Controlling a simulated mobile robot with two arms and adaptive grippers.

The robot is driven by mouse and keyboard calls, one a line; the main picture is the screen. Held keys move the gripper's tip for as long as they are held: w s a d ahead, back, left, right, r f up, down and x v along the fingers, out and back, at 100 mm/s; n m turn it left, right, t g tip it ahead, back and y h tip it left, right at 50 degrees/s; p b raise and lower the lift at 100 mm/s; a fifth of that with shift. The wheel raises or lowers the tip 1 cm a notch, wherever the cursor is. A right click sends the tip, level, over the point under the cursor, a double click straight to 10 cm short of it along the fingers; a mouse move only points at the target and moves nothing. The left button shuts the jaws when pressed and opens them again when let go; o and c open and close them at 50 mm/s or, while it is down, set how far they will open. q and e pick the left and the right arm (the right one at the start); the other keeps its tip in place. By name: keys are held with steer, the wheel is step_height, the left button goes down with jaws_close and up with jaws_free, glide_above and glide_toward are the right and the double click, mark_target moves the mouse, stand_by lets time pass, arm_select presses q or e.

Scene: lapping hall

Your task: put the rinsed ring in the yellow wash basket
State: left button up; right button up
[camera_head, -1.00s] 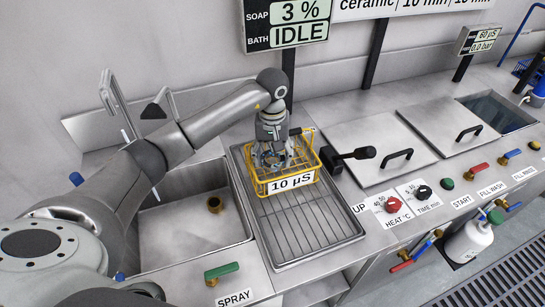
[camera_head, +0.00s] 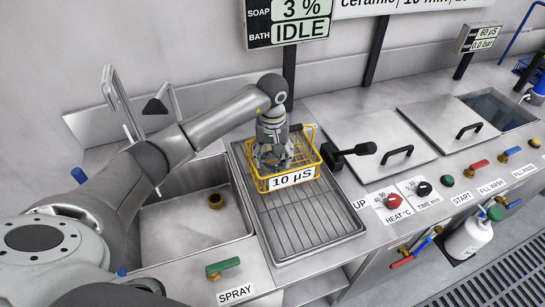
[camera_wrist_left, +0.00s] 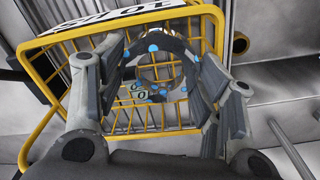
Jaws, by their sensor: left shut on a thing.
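The yellow wash basket (camera_head: 310,160) is a wire basket with a "10 µS" label, standing on the grated drain tray. In the left wrist view its yellow rim (camera_wrist_left: 215,30) surrounds my fingers. My left gripper (camera_head: 271,161) points down into the basket from above. It is shut on the ring (camera_wrist_left: 177,46), a dark ring with blue spots between the fingers in the left wrist view. In the head view the fingers and wires largely hide the ring. I cannot tell whether the ring touches the basket floor. My right gripper is not in view.
The grated drain tray (camera_head: 312,229) lies right of a sink (camera_head: 185,233). A black-handled lever (camera_head: 350,152) stands close to the basket's right side. Closed lidded tanks (camera_head: 370,145) and an open water bath (camera_head: 495,110) are further right. A green spray valve (camera_head: 223,266) is in front.

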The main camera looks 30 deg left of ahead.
arm_select(q)
steer(key=o, duration=1)
steer(key=shift+s+d+f, duration=0.15)
steer(key=shift+s+f, duration=0.25)
steer(key=shift+f, duration=0.25)
steer(key=shift+c, duration=0.2)
steer(key=shift+r+p, duration=0.6)
steer(key=shift+p, duration=0.1)
steer(key=shift+w+r, duration=0.25)
steer(key=shift+r, duration=0.1)
step_height(320, 180, up, 12)
steer(key=b, duration=0.3)
steer(key=shift+f, duration=0.15)
steer(key=shift+w, duration=0.1)
